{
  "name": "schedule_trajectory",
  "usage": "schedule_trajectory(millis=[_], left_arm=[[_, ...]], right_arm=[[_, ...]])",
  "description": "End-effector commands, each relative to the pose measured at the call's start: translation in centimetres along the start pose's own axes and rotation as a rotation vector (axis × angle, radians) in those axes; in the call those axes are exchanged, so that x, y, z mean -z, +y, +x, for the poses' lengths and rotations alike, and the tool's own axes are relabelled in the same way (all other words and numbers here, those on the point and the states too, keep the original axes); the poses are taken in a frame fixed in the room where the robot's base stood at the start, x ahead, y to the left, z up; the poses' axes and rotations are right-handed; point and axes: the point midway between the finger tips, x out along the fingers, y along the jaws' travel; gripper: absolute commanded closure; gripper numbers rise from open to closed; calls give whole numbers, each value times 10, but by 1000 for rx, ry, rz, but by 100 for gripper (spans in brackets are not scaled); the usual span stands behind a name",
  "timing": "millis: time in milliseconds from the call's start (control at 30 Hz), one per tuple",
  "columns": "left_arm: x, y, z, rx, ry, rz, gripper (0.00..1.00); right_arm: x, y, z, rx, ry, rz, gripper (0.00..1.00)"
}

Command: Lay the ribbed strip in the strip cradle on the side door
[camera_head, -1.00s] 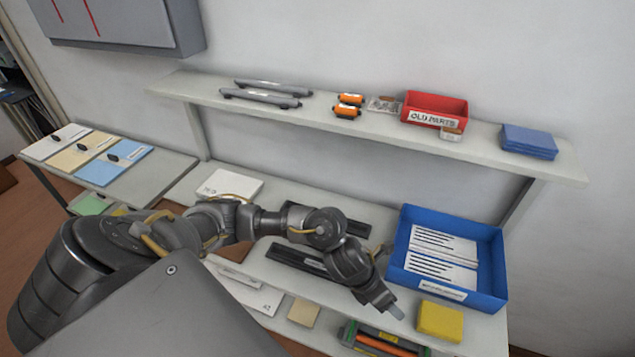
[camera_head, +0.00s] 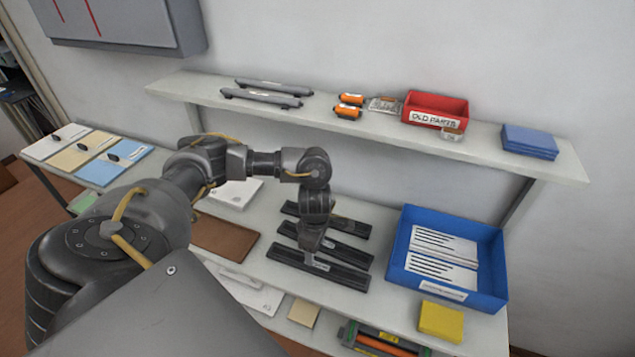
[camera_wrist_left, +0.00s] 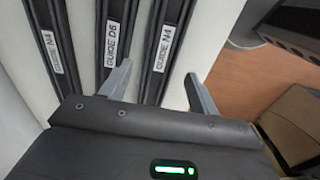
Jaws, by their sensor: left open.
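Three long black strips lie side by side on the table: a back strip (camera_head: 346,226), a middle strip (camera_head: 345,246) and a front strip (camera_head: 345,276). My left gripper (camera_head: 312,264) is open and empty over the front strip. In the left wrist view its fingertips (camera_wrist_left: 158,74) stand on either side of the rightmost strip (camera_wrist_left: 160,50). Contact cannot be told. I cannot identify the side door or its cradle.
A green-and-black unit with an orange roller (camera_head: 380,343) shows at the bottom edge. A blue bin (camera_head: 497,262) and yellow block (camera_head: 441,320) stand right. A brown board (camera_head: 224,240) lies left of the strips. A shelf (camera_head: 375,118) runs above the back.

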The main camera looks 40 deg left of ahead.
Motion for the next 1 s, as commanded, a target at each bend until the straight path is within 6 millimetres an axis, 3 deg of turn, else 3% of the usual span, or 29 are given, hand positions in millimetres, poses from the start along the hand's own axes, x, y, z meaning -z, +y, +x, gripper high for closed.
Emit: schedule_trajectory(millis=[100,367,700,1000], left_arm=[[0,-1,11,1,0,-1,39],[-1,-2,18,3,0,-1,39],[-7,-4,60,2,1,-3,39],[-7,-4,65,-1,0,-1,39]], right_arm=[[-1,2,2,-2,-1,-1,29],[-1,4,1,-4,-1,-2,29],[0,4,-10,-5,-2,-2,29],[0,4,-10,-5,-2,-2,29]])
